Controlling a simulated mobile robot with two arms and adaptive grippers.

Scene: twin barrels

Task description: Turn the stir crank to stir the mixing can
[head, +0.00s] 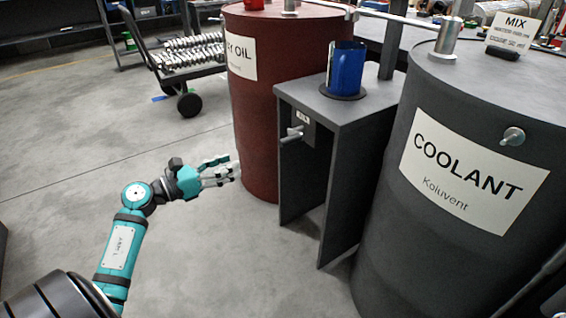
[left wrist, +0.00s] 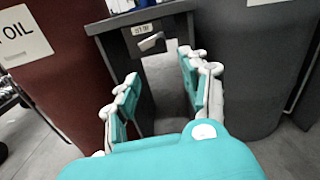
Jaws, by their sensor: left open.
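The stir crank (head: 292,134) is a small grey handle on the front of the dark grey stand (head: 350,108), below its top. It also shows in the left wrist view (left wrist: 151,41), under a small white label, beyond my fingers. The mixing can (head: 347,68) is blue and stands upright on a dark disc on the stand's top. My left gripper (head: 222,170) is open and empty, left of and lower than the crank in the head view, apart from it. In the left wrist view its two teal-and-grey fingers (left wrist: 158,85) are spread. My right gripper is in neither view.
A dark red oil barrel (head: 262,120) stands left of the stand. A dark grey coolant barrel (head: 400,220) with a small tap (head: 513,136) stands to its right. A loaded cart (head: 188,68) is farther back. The floor (head: 80,150) on the left is clear.

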